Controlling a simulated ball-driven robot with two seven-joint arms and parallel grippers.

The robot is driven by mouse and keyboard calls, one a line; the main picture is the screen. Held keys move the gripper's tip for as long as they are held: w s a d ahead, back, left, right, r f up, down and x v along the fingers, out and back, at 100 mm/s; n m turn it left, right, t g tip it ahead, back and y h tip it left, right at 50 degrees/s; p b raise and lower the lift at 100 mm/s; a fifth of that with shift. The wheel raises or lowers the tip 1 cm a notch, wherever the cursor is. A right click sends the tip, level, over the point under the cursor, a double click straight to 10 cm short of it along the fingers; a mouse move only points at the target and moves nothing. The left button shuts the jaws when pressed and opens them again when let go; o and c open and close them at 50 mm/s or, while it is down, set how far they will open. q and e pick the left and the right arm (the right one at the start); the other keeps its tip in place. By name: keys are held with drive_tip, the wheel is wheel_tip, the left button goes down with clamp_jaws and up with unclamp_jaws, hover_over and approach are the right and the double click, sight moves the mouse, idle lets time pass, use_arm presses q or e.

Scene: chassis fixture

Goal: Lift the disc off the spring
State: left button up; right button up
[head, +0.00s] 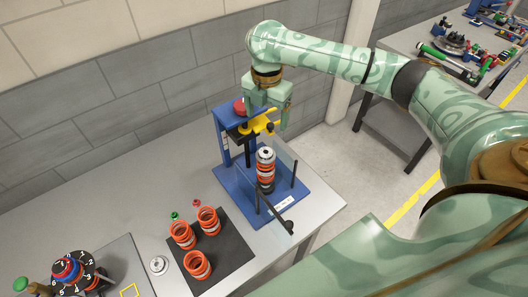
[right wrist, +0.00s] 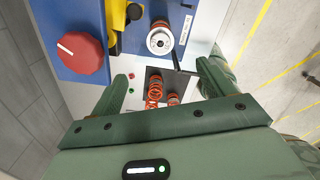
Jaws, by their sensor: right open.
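The silver disc (head: 265,153) sits on top of the orange spring (head: 265,170), which stands upright in the blue press fixture (head: 238,187). In the right wrist view the disc (right wrist: 160,39) shows from above as a pale round cap with a dark centre. My right gripper (head: 266,111) is open and empty, above the disc by the top of the press. In the right wrist view its fingers (right wrist: 163,72) are spread apart, with the disc beyond them. My left gripper is not in view.
A red knob (head: 240,106) and a yellow part (head: 263,124) at the press top are close to my right gripper. Several orange springs stand on a dark mat (head: 234,245). A loose silver disc (head: 158,265) lies left of the mat. Thin dark posts flank the spring.

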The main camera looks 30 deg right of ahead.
approach(266, 152)
drive_tip(key=shift+w+f+b, duration=0.15)
drive_tip(key=shift+w+b, duration=0.1)
drive_tip(key=shift+b, duration=0.15)
drive_tip(key=f, duration=0.2)
drive_tip(key=shift+w+f, duration=0.2)
drive_tip(key=shift+f, duration=0.4)
drive_tip(key=shift+s+f, duration=0.2)
drive_tip(key=shift+f, duration=0.15)
drive_tip(key=f, duration=0.2)
drive_tip(key=f+b, duration=0.1)
drive_tip(key=f, duration=0.1)
drive_tip(key=shift+s+f, duration=0.2)
drive_tip(key=shift+f, duration=0.15)
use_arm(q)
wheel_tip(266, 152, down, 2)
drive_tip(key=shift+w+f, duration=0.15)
use_arm(e)
drive_tip(key=shift+r, duration=0.1)
drive_tip(key=c, duration=1.1)
